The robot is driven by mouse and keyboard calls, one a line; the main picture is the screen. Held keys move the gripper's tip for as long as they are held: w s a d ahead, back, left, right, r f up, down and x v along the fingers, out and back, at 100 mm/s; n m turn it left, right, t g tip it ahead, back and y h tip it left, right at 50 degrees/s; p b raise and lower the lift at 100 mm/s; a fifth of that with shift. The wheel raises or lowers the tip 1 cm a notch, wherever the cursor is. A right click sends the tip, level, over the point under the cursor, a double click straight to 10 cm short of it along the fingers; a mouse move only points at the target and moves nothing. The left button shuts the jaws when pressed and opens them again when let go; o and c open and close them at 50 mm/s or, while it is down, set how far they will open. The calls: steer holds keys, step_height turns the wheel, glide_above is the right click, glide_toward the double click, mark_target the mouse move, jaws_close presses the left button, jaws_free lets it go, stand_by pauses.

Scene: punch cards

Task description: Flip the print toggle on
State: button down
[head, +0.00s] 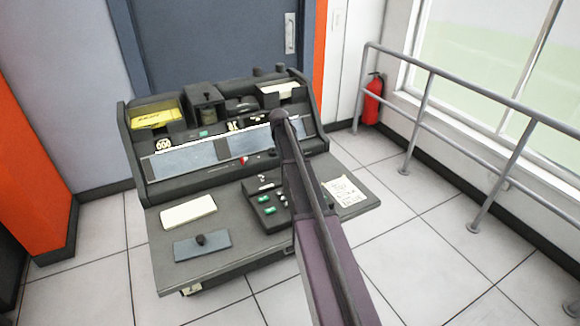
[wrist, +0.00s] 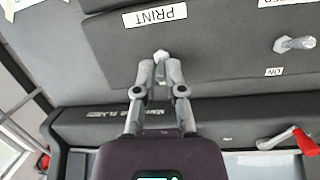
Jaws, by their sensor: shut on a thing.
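The print toggle (wrist: 161,56) is a small pale metal lever on a dark panel, just below the white PRINT label (wrist: 155,15) in the wrist view. My gripper (wrist: 161,68) is at the toggle, with its two grey fingers closed in on it from both sides. The fingers cover the toggle's sides, and I cannot tell which way it leans. In the head view my arm crosses the console (head: 170,240) and hides this spot.
A second metal toggle (wrist: 295,43) stands to the right, with an ON label (wrist: 273,71) below it. A red-tipped lever (wrist: 305,141) is at lower right. In the head view a white paper note (head: 346,192) lies right of my arm. A grey railing (head: 470,95) runs along the right.

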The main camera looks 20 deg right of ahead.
steer(key=shift+w+f+g+b, duration=0.2)
steer(key=shift+g+b, duration=0.3)
steer(key=shift+g, duration=0.6)
steer(key=shift+r, duration=0.1)
steer(key=c, duration=0.7)
jaws_free()
steer(key=shift+w, duration=0.1)
